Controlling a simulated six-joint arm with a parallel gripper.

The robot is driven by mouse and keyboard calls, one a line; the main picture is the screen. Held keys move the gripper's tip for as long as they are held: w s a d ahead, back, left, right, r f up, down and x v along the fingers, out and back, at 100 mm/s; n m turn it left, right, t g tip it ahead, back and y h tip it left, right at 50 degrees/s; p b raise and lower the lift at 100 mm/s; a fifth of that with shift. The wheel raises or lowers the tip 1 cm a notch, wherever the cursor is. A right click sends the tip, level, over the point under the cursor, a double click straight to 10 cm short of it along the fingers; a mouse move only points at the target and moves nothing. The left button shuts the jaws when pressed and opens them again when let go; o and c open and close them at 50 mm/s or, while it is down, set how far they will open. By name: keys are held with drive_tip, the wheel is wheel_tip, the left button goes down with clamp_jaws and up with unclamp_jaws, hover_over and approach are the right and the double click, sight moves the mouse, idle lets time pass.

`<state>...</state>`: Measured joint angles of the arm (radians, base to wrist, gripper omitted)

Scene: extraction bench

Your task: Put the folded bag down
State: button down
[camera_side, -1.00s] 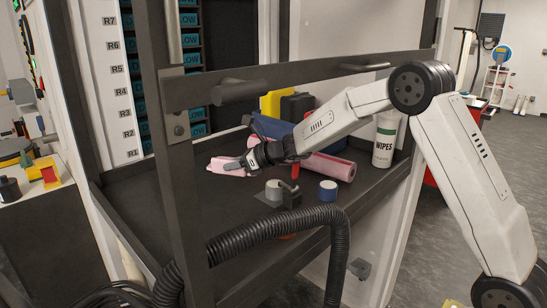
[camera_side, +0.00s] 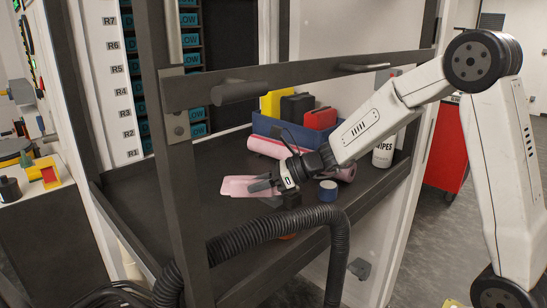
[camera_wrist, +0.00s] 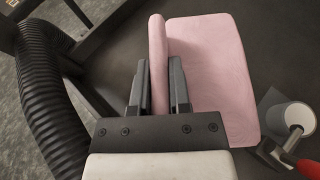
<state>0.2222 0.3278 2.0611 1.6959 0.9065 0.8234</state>
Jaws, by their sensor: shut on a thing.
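The folded bag (camera_side: 243,187) is pink and flat, low over the dark shelf (camera_side: 150,208). In the wrist view the bag (camera_wrist: 212,75) spreads out to the right of the fingers, with a raised fold running between them. My gripper (camera_side: 268,184) is shut on this fold; its two dark fingers (camera_wrist: 158,88) stand on either side of it. The bag is at the shelf's surface or just above it; I cannot tell whether it touches.
A pink roll (camera_side: 265,147) lies behind, before a blue bin (camera_side: 263,126) of cases. A blue-sided tape roll (camera_side: 328,190) and a wipes canister (camera_side: 383,154) stand right. A grey-white roll (camera_wrist: 291,117) and red-handled tool (camera_wrist: 307,168) are near the bag. A black hose (camera_side: 280,226) crosses the front.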

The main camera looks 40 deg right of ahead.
drive_tip(key=w+f, duration=0.1)
drive_tip(key=w, duration=0.2)
drive_tip(key=w+f, duration=0.2)
drive_tip(key=w, duration=0.1)
drive_tip(key=w+f, duration=0.1)
drive_tip(key=w, duration=0.2)
drive_tip(key=shift+w+a+f, duration=0.15)
drive_tip(key=shift+a, duration=0.1)
hover_over(224, 219)
drive_tip(key=shift+s+f, duration=0.2)
drive_tip(key=shift+f, duration=2.3)
drive_tip(key=shift+w+f, duration=0.3)
drive_tip(key=shift+f, duration=1.5)
drive_tip(key=shift+f, duration=0.1)
drive_tip(key=c, duration=0.6)
unclamp_jaws()
